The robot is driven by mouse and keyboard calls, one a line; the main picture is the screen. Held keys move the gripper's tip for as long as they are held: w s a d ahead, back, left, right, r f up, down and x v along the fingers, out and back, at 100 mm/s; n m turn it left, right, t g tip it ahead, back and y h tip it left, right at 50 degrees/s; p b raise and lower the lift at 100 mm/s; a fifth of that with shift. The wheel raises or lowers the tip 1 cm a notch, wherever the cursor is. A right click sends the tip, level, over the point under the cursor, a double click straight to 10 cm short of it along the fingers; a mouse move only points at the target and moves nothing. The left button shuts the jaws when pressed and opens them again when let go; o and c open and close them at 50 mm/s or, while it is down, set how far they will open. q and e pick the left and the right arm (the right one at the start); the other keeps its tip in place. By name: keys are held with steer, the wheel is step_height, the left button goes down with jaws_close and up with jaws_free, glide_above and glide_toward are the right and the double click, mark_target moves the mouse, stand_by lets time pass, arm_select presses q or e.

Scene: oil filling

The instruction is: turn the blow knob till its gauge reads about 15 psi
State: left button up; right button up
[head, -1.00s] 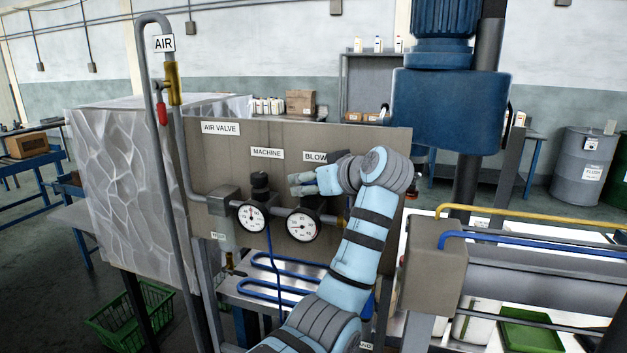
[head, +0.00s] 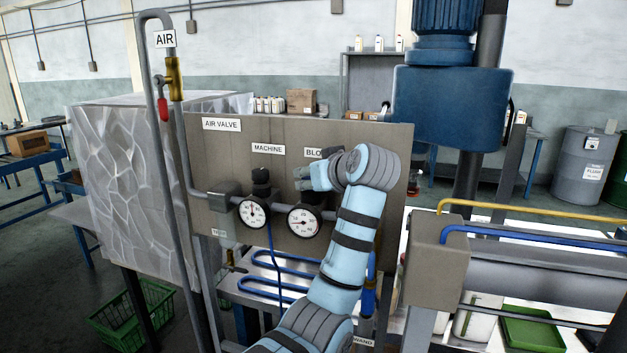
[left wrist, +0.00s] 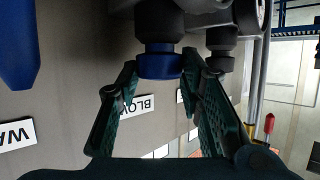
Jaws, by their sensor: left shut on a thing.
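The blow gauge (head: 304,223) is a round white dial on the brown panel, under the partly covered BLOW label (head: 314,153). Its needle is too small to read surely. My left gripper (head: 303,179) is just above this gauge, coming in from the right of it, and hides the blow knob in the head view. In the left wrist view the blow knob (left wrist: 160,62) is black with a blue collar, between the dark green fingers of my left gripper (left wrist: 161,78), which are shut on it. My right gripper is not in view.
The machine gauge (head: 253,212) and its black knob (head: 261,182) are close to the left. An air pipe with a red-handled valve (head: 163,109) runs down the panel's left side. A blue motor unit (head: 448,105) stands to the right.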

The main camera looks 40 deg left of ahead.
arm_select(q)
steer(key=m+t+h+b, duration=0.1)
steer(key=m+t, duration=0.1)
steer(key=m+t+h+b, duration=0.1)
steer(key=m+t+h, duration=0.1)
steer(key=m+t+h+b, duration=0.1)
steer(key=m+h, duration=0.1)
steer(key=shift+s+a+m+t, duration=0.35)
steer(key=shift+a+m+t, duration=0.05)
steer(key=shift+a+m+t+h+b, duration=0.15)
steer(key=shift+m+t+h+b, duration=0.25)
steer(key=shift+m+h, duration=0.65)
steer(key=shift+a+m+t+h, duration=0.1)
steer(key=shift+m+t+h, duration=0.2)
steer(key=shift+m+h, duration=0.75)
steer(key=shift+r+m+h, duration=0.1)
steer(key=shift+m+h, duration=0.5)
steer(key=shift+h, duration=0.6)
steer(key=shift+a+r+m+h+p, duration=0.1)
steer(key=shift+a+m+h+p, duration=0.05)
steer(key=shift+m+h+p, duration=0.8)
steer(key=shift+a+m+h+p, duration=0.1)
steer(key=shift+m+h+p, duration=0.9)
steer(key=shift+h, duration=0.25)
steer(key=shift+w+m+g+h+p, duration=0.1)
steer(key=shift+m+g+h+p, duration=0.5)
steer(key=shift+m+h+p, duration=0.25)
